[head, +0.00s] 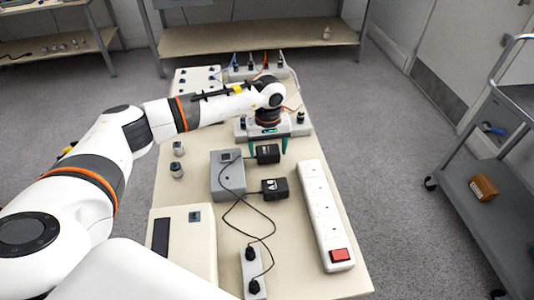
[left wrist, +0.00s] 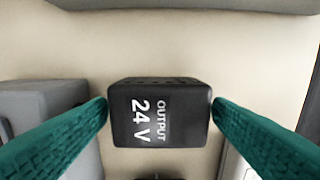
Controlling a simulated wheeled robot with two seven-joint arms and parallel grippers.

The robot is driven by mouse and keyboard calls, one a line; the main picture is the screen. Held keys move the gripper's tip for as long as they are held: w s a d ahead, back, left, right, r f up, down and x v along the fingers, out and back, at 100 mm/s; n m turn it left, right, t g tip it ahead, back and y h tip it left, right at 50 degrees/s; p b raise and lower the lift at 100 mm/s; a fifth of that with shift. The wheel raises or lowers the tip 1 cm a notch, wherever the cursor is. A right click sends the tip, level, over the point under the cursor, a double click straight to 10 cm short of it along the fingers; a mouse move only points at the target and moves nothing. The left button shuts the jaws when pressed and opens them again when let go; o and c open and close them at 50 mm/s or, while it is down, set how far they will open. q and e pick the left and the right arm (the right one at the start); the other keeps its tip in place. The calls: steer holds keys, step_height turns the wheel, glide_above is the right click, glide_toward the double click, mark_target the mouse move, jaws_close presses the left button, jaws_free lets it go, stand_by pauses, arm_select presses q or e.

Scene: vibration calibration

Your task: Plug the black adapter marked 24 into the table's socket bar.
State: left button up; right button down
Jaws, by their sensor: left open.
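The black adapter marked "OUTPUT 24 V" (left wrist: 160,125) lies on the table between the green fingers of my left gripper (left wrist: 160,108), with its label facing the camera. The left gripper is open, with one finger on each side of the adapter and very little gap showing. In the head view the same adapter (head: 267,154) is just below the left gripper (head: 269,147), with a cable leading from its left side. The white socket bar (head: 326,222) lies to the right, along the table's right edge, with a red switch at its near end. My right gripper is not in view.
A second black adapter (head: 275,189) lies nearer, beside a grey box (head: 228,176). A small white socket strip (head: 252,272) with black plugs and a beige instrument (head: 185,246) are at the near end. Cables cross the table. A grey trolley (head: 490,160) stands right.

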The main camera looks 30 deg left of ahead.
mark_target(268, 150)
arm_select(q)
steer(key=c, duration=0.8)
steer(key=shift+r+p, duration=1.45)
steer(key=shift+r, duration=1.1)
